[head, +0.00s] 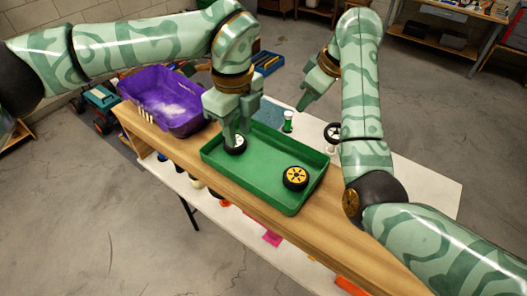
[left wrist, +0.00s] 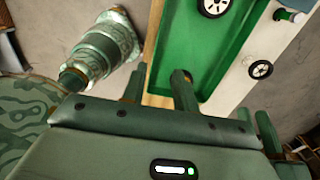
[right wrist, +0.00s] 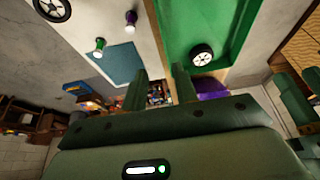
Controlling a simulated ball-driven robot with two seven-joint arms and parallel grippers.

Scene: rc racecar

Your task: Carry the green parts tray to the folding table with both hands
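The green parts tray (head: 262,190) rests on a wooden plank surface. It holds a wheel with a pale hub (head: 235,144) and a wheel with a yellow hub (head: 295,178). My left gripper (head: 236,138) is at the tray's far left end, fingers pointing down; the left wrist view shows them apart (left wrist: 160,88), with the tray's edge ahead. My right gripper (head: 303,104) is beyond the tray's far side; its fingers are apart in the right wrist view (right wrist: 160,88). Neither clearly touches the tray. A white-topped table (head: 425,180) extends behind and below; I cannot tell whether it is the folding table.
A purple bin (head: 165,105) stands left of the tray on the wood. A green-capped bottle (head: 288,121) and a loose wheel (head: 332,133) are on the white top behind. Small coloured items (head: 271,238) lie below the front edge. The concrete floor in front is clear.

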